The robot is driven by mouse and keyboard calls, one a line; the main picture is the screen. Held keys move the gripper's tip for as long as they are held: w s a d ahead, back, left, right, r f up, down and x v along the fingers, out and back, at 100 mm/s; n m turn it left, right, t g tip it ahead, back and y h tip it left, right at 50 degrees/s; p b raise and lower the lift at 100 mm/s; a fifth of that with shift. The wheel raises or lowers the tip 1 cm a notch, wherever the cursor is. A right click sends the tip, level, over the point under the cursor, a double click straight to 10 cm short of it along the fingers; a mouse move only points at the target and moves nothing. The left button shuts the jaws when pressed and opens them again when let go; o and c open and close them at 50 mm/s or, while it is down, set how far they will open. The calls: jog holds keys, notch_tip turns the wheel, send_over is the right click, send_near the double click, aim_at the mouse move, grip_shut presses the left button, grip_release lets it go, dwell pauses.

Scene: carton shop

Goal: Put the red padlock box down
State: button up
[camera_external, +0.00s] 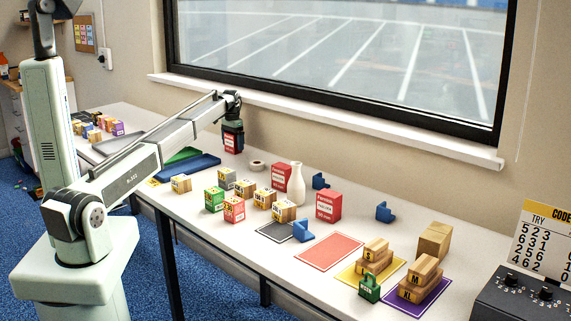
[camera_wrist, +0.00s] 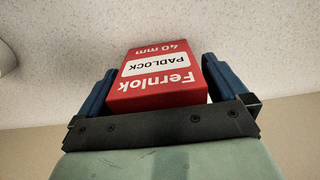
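The red padlock box (camera_wrist: 158,78), lettered "Fernlok PADLOCK 40 mm", sits between the two blue fingers of my gripper (camera_wrist: 155,85) in the wrist view. The fingers close on both its sides. In the external view my gripper (camera_external: 232,134) points down at the far side of the table, near the window wall, with the red box (camera_external: 231,143) in it. I cannot tell whether the box's bottom touches the table. Two similar red boxes stand on the table, one (camera_external: 281,176) beside the white vase and one (camera_external: 328,206) farther right.
A white vase (camera_external: 296,184), a tape roll (camera_external: 257,165) and several small cartons stand mid-table. A blue tray (camera_external: 190,168) lies left of my gripper. Red (camera_external: 330,251), yellow (camera_external: 350,279) and purple (camera_external: 437,293) mats lie right; the red one is bare.

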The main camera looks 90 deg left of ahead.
jog(key=shift+r, duration=0.1)
notch_tip(320, 180, up, 12)
jog(key=shift+r, duration=0.1)
dwell(0.6)
dwell(1.8)
